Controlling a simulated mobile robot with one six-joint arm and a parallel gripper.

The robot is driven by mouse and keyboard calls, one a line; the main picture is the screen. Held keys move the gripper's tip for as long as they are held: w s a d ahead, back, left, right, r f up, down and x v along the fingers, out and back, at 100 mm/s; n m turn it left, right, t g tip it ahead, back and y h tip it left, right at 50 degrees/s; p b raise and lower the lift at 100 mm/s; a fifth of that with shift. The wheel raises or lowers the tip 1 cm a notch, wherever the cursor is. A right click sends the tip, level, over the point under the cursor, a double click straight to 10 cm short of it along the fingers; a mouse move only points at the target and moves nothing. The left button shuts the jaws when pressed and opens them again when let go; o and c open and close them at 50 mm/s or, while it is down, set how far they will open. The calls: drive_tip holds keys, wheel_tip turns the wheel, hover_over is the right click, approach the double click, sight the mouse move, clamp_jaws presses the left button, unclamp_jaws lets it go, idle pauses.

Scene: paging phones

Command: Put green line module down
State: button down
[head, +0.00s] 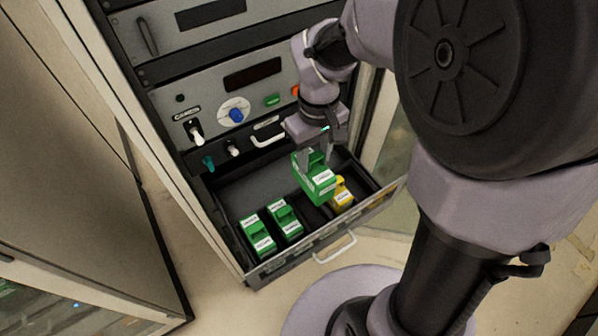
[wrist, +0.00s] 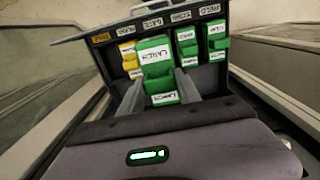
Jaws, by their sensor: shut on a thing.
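My gripper (head: 316,160) is shut on a green line module (head: 318,186) with a white label. It holds the module over the open drawer (head: 235,190), between the other green modules and a yellow module. The wrist view also shows the held module (wrist: 154,52) between the two fingers. I cannot tell whether its underside touches the drawer floor.
Two green modules (head: 257,235) (head: 285,219) stand in the left part of the drawer. The yellow module (head: 343,194) stands close on the right of the held one. The rack panel (head: 225,100) with knobs rises behind the drawer.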

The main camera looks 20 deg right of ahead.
sight(313, 176)
drive_tip(key=f+b, duration=0.1)
drive_tip(key=f, duration=0.1)
drive_tip(key=w+f+b, duration=0.1)
drive_tip(key=f+b, duration=0.1)
drive_tip(key=shift+w, duration=0.2)
drive_tip(key=f, duration=0.1)
drive_tip(key=s+f+b, duration=0.1)
drive_tip(key=f+b, duration=0.1)
drive_tip(key=shift+s, duration=0.3)
wheel_tip(313, 176, down, 10)
drive_tip(key=b, duration=0.4)
drive_tip(key=shift+w+f, duration=0.15)
drive_tip(key=shift+w, duration=0.1)
drive_tip(key=c, duration=0.8)
unclamp_jaws()
drive_tip(key=shift+c, duration=0.2)
